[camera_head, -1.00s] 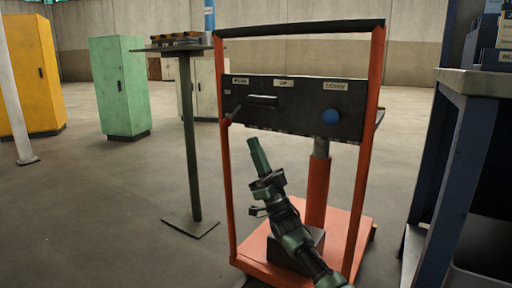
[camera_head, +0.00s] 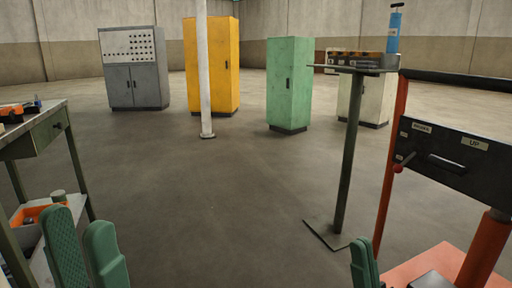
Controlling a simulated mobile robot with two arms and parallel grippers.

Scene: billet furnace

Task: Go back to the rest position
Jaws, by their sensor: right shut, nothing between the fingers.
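My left gripper (camera_head: 80,222) is at the bottom left, with its two green fingers apart and nothing seen between them. My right gripper (camera_head: 363,256) is at the bottom edge, right of the middle, with its green fingers together and empty. It shows left of the orange cart (camera_head: 388,190), apart from the black panel (camera_head: 450,160). The rest of both arms is out of view.
A workbench (camera_head: 50,118) with a lower shelf stands close on the left. A green post stand (camera_head: 347,150) bears a tray and a blue bottle (camera_head: 395,25). Cabinets, a console (camera_head: 135,85) and a white pole (camera_head: 204,70) stand further back. The middle floor is clear.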

